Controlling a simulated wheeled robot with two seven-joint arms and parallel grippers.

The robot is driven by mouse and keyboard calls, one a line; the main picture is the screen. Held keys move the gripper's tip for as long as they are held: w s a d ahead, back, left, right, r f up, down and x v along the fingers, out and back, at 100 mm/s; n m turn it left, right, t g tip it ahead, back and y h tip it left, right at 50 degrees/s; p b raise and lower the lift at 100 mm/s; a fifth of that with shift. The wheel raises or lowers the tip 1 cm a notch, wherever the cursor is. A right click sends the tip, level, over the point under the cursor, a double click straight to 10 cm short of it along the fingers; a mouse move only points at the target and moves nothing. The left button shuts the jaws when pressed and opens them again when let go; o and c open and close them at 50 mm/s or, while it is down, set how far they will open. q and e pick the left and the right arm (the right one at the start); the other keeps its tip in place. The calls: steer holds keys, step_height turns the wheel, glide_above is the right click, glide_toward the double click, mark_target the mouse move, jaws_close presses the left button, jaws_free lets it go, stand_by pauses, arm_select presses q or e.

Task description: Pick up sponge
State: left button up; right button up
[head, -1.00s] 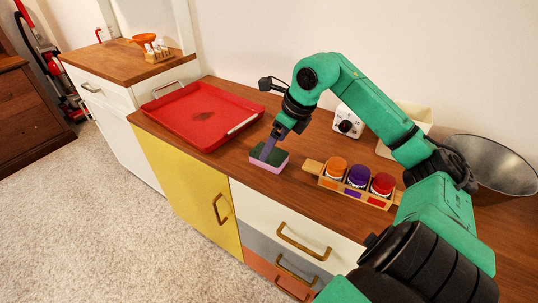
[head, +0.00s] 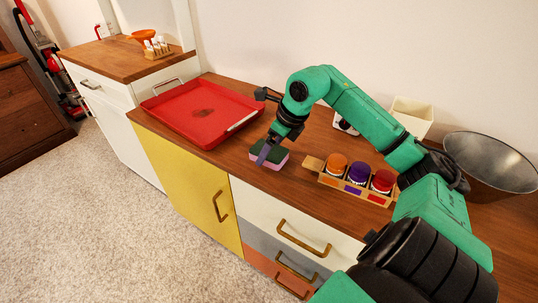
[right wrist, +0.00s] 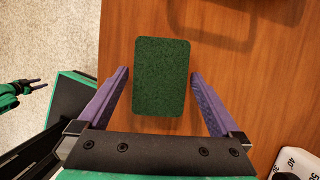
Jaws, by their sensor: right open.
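The sponge (head: 270,155) is a small block with a dark green top and a pink lower part. It lies on the wooden counter near the front edge, right of the red tray. In the right wrist view the sponge (right wrist: 161,76) shows its green top face. My right gripper (head: 267,155) is at the sponge from above, partly covering it. In the right wrist view my right gripper (right wrist: 160,75) is open, with one purple finger on each side of the sponge and gaps beside it. My left gripper (right wrist: 36,82) shows small at the left edge of the right wrist view.
A red tray (head: 180,125) with a dark stain lies left of the sponge. A wooden rack (head: 312,163) with orange, purple and red lidded jars stands to its right. A metal bowl (head: 490,160), a cream container (head: 412,115) and a white dial timer (right wrist: 297,160) are farther right.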

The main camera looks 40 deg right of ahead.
steer(key=c, duration=1.2)
steer(key=shift+o, duration=0.2)
steer(key=shift+r+p, duration=0.6)
step_height(320, 180, up, 19)
steer(key=p, duration=0.7)
steer(key=shift+r, duration=0.15)
